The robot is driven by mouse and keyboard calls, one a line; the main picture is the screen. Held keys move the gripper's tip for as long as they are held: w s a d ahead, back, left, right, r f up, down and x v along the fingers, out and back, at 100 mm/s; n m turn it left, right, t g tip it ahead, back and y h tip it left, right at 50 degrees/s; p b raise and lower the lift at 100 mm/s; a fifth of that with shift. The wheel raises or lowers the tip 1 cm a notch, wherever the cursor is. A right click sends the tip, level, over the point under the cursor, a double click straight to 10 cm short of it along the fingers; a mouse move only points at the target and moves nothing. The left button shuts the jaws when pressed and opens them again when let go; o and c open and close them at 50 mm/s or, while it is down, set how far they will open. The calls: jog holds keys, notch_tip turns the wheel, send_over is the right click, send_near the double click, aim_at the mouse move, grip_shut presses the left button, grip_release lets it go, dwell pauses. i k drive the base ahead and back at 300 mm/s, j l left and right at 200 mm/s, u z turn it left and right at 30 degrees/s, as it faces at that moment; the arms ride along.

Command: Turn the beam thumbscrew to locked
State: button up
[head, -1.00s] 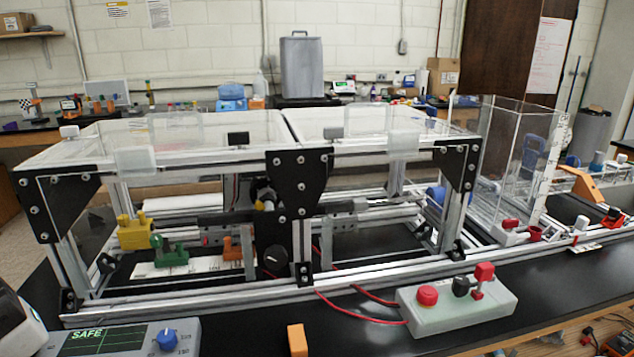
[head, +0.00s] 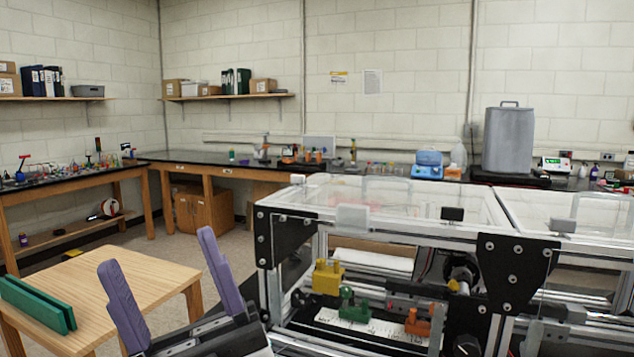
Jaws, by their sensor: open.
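My gripper (head: 158,250) stands at the lower left in the head view, with its two purple fingers upright, wide apart and empty. It is left of the extrusion frame (head: 283,240) and apart from it. Inside the frame are a yellow block (head: 327,278), a green piece (head: 354,308) and an orange piece (head: 418,322) near a white scale strip. A black round knob (head: 466,346) shows at the bottom edge, partly cut off. A small yellow knob (head: 454,286) sits on a dark cylinder. I cannot tell which part is the beam thumbscrew, or its lock state.
A small wooden table (head: 150,275) with green bars (head: 38,303) stands at the lower left, behind my gripper. Clear lids (head: 400,200) cover the frame's top. Benches with lab items line the walls. Open floor lies between the table and the back bench.

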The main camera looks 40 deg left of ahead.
aim_at(299, 180)
jog(key=k+j+u, duration=0.1)
jog(key=j, duration=0.9)
jog(key=j+u, duration=0.15)
jog(key=j, duration=0.8)
jog(key=i+j, duration=0.15)
jog(key=j, duration=0.15)
jog(key=i+j+u, duration=0.1)
jog(key=j, duration=0.25)
jog(key=i+j+u, duration=0.1)
jog(key=j, duration=0.2)
jog(key=i, duration=0.3)
jog(key=j, duration=0.1)
